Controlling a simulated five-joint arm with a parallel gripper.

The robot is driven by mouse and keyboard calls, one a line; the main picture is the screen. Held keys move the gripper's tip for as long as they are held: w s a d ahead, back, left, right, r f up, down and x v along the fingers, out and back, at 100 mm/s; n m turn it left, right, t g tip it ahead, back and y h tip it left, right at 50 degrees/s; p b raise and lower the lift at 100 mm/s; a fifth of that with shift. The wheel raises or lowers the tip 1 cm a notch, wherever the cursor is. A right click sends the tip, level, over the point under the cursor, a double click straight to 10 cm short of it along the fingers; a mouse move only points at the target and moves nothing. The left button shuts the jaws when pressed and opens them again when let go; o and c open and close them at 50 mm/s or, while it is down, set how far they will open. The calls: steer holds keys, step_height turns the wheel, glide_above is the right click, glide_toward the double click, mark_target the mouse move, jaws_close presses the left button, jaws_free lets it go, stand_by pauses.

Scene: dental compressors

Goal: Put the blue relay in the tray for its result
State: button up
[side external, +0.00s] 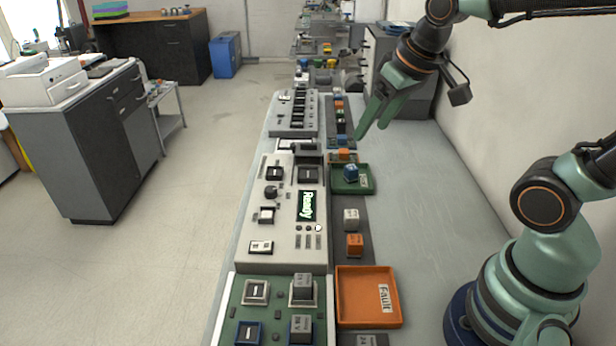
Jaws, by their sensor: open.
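A blue relay (351,173) sits in the green tray (367,187), towards its left side; the tray's label is too small to read. A tester (285,235) left of the trays has a lit display (307,206) reading "Ready".
A white relay (351,219) and an orange relay (354,244) stand on a dark strip between the trays. Another strip (333,127) farther back holds several coloured relays. A panel with sockets (272,312) is at the front. The bench (415,205) is clear to the right.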

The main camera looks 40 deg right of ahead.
steer(key=shift+s+a+f+n+t, duration=0.1)
steer(key=shift+s+a, duration=0.2)
steer(key=shift+s, duration=0.2)
steer(key=shift+s+a+n+t, duration=0.1)
steer(key=shift+s+a, duration=0.2)
steer(key=shift+s, duration=0.2)
steer(key=shift+s+a+f+n+t, duration=0.1)
steer(key=shift+s+a, duration=0.2)
steer(key=shift+s, duration=0.2)
